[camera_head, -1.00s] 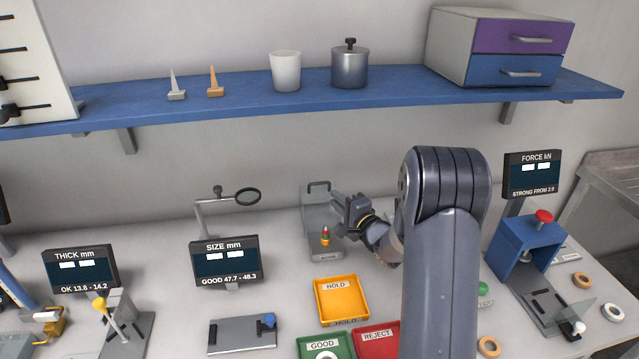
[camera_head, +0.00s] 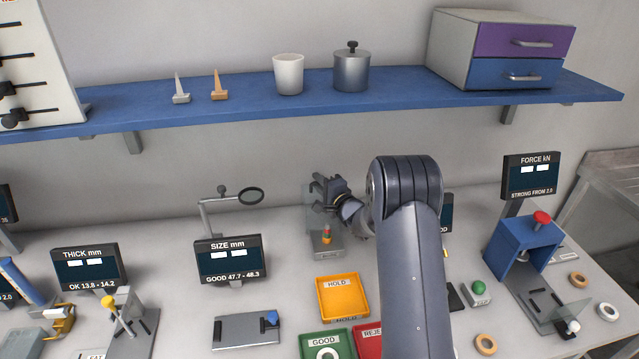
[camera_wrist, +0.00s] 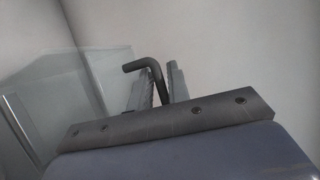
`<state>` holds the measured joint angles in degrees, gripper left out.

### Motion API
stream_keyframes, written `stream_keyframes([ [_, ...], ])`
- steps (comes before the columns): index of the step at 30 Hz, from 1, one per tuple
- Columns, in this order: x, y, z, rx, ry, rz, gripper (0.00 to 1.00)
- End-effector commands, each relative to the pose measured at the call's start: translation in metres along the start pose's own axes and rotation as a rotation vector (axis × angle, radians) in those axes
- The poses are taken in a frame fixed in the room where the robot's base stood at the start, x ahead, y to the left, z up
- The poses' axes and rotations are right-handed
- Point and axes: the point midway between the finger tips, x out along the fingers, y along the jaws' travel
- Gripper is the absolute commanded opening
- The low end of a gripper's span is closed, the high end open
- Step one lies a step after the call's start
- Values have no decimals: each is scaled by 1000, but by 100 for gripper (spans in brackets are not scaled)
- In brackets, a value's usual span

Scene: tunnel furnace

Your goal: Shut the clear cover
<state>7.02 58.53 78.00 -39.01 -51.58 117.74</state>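The clear cover (camera_head: 310,206) stands raised at the back of a small grey box (camera_head: 328,250) by the wall, with a small red and orange-yellow part (camera_head: 326,236) in the box. My gripper (camera_head: 324,187) is at the cover's upper part and hides much of it. In the wrist view the clear panel (camera_wrist: 62,92) fills the left side. Its dark bent handle (camera_wrist: 143,65) runs down between my two fingers (camera_wrist: 160,85). The fingers are close beside the handle; I cannot tell whether they press on it.
An orange HOLD tray (camera_head: 343,297) lies in front of the box, with GOOD (camera_head: 309,344) and REJECT (camera_head: 364,343) trays nearer. A magnifier (camera_head: 250,195) stands left of the cover. The blue shelf (camera_head: 220,109) runs above.

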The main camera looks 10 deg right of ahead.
Motion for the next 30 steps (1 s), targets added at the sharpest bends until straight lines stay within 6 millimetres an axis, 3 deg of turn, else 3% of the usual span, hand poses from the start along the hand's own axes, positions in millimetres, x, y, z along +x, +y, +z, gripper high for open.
stream_keyframes([
  [8,0,0,0,0,0,0,0],
  [30,2,3,-1,-21,-2,-48,0],
])
